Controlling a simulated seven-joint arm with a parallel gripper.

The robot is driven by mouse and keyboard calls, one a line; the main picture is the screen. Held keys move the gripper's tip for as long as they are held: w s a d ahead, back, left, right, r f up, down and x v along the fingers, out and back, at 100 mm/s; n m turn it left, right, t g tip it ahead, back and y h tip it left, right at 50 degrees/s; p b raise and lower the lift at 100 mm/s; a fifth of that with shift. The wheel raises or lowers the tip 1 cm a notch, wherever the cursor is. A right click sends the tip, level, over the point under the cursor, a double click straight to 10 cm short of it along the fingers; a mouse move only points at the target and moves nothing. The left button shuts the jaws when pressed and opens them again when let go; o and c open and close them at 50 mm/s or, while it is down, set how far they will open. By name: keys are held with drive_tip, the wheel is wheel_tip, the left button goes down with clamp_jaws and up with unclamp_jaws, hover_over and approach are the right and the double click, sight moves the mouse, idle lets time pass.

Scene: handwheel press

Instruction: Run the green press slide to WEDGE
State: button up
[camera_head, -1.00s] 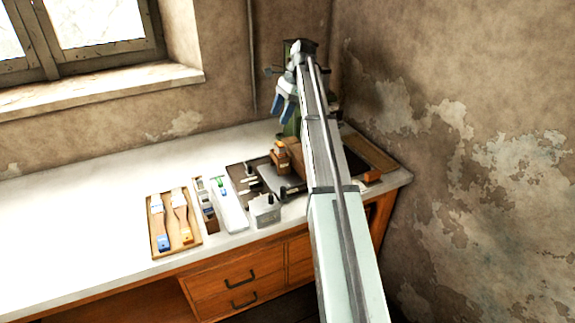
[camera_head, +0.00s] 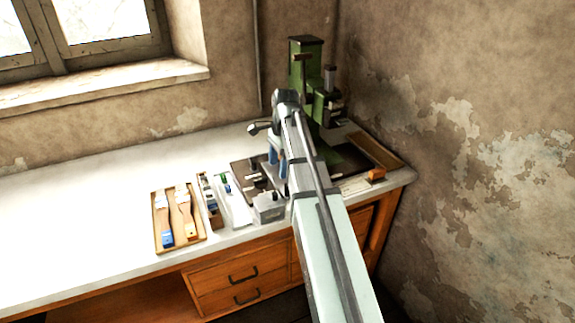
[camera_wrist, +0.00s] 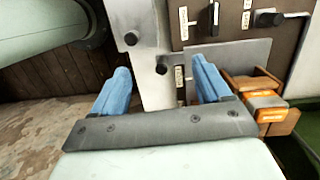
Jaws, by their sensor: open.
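The green press (camera_head: 305,70) stands at the back right of the bench, its column upright, with a green head and dark fittings (camera_head: 328,105) on its right side. My arm crosses in front of its lower part. I cannot pick out a WEDGE mark or read the slide's position. My gripper (camera_head: 277,160) is open, low over the bench in front of the press and to its left. In the wrist view its two blue fingers (camera_wrist: 163,86) are apart, with a pale block with black knobs and a grey plate beyond them. Nothing is held.
A dark board (camera_wrist: 215,18) with small labelled levers lies near the gripper. A brush tray (camera_head: 159,235), a narrow box (camera_head: 210,203) and a grey block (camera_head: 268,207) stand left. The bench's left side is clear.

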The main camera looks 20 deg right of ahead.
sight(287, 195)
drive_tip(key=shift+s+d+f+h, duration=0.2)
drive_tip(key=shift+s+d+h, duration=0.15)
drive_tip(key=shift+s+d, duration=0.1)
drive_tip(key=shift+s+d+f+h, duration=0.2)
drive_tip(key=shift+s+d+h, duration=0.15)
drive_tip(key=shift+d, duration=0.1)
drive_tip(key=shift+w+d+t, duration=0.25)
drive_tip(key=shift+d+t, duration=0.05)
drive_tip(key=shift+w+f, duration=0.1)
drive_tip(key=shift+f, duration=4.75)
drive_tip(key=c, duration=1.3)
drive_tip(key=shift+d, duration=8.55)
drive_tip(key=shift+c, duration=0.2)
drive_tip(key=o, duration=1.4)
